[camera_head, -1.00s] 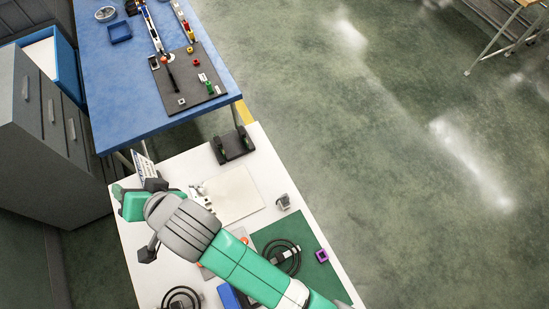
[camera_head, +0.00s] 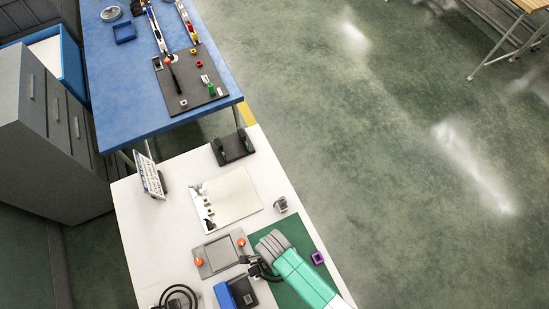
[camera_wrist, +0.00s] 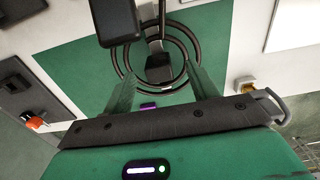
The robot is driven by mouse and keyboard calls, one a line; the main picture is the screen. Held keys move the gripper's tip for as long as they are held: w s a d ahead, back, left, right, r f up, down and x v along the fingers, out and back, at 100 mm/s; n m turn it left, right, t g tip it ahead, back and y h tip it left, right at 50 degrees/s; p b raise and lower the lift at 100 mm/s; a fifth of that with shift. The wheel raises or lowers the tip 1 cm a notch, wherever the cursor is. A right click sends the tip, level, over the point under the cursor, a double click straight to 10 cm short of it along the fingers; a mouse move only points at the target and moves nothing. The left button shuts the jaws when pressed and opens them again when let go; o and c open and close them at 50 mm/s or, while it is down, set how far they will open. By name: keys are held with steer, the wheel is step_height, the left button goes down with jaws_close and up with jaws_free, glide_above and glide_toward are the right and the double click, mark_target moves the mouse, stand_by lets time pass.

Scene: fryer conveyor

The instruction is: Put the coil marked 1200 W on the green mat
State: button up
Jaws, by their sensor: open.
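The green mat (camera_head: 297,228) lies at the right front of the white table, partly under my arm. A black ringed coil (camera_wrist: 184,45) lies on the mat in the wrist view, with a dark block (camera_wrist: 160,68) at its near side. My gripper (camera_wrist: 160,74) is open, its two fingers on either side of that block, with nothing gripped. My arm hides most of this coil in the head view. Another black coil (camera_head: 180,297) lies on the white table at the bottom left, cut by the frame. No wattage marking is readable on either.
A purple square piece (camera_head: 318,258) lies on the mat's right edge. A grey plate with orange knobs (camera_head: 220,254) and a blue-black device (camera_head: 236,293) stand left of the mat. A silvery panel (camera_head: 232,198), a small metal part (camera_head: 281,205) and a sign (camera_head: 150,176) are farther back.

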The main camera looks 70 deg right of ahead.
step_height(320, 180, down, 5)
steer(key=shift+s+r, duration=0.1)
jaws_close()
steer(key=shift+r, duration=0.15)
steer(key=shift+r, duration=0.25)
steer(key=r, duration=0.3)
steer(key=shift+s+a, duration=0.3)
steer(key=shift+s, duration=0.05)
steer(key=s+a+r+b, duration=0.1)
steer(key=s+a, duration=0.8)
steer(key=s, duration=0.2)
steer(key=shift+s+a+r, duration=0.15)
steer(key=shift+s+a, duration=0.1)
steer(key=shift+s, duration=0.15)
